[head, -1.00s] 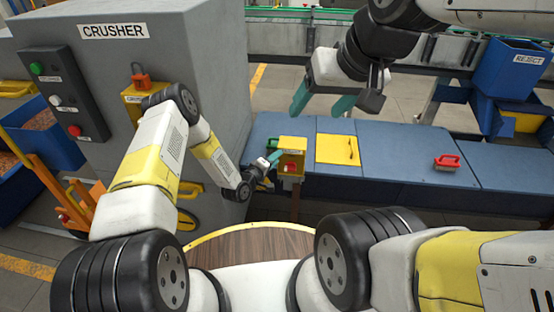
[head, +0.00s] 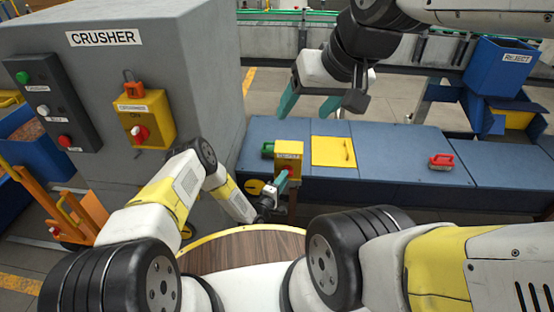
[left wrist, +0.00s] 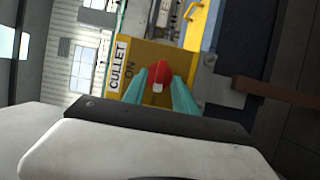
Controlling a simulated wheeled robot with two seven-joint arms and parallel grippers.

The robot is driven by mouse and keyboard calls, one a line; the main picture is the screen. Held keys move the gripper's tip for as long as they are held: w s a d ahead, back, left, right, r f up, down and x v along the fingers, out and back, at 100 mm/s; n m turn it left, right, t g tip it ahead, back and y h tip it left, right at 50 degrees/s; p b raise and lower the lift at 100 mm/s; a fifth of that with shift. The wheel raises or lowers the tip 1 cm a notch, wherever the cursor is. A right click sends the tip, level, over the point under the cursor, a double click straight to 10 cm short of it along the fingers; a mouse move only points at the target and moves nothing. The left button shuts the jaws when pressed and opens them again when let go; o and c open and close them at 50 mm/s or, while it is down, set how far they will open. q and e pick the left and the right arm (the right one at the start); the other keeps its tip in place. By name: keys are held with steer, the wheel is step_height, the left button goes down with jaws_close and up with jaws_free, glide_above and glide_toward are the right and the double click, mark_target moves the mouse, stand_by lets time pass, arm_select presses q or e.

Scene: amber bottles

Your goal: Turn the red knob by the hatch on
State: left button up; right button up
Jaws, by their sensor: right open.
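The red knob (left wrist: 159,74) sits on a yellow box labelled CULLET (left wrist: 128,50), which stands by the yellow hatch lid (head: 333,152) in the head view. In the left wrist view the knob's white mark faces the bottom of the picture, while the word ON is at the knob's left, about a quarter turn away. My left gripper (head: 281,182) is at the front of this box (head: 289,158). Its teal fingers (left wrist: 160,92) are apart, one on each side of the knob; contact is unclear. My right gripper (head: 308,104) is open and empty above the blue bench.
The grey crusher (head: 185,60) stands at left with another yellow knob box (head: 147,118) and a dark button panel (head: 50,100). A red-handled block (head: 441,161) lies on the blue bench (head: 395,145). A blue reject bin (head: 500,70) is at the right back.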

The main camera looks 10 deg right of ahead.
arm_select(q)
steer(key=shift+w+d, duration=0.35)
steer(key=shift+w, duration=0.15)
steer(key=shift+c, duration=0.2)
jaws_close()
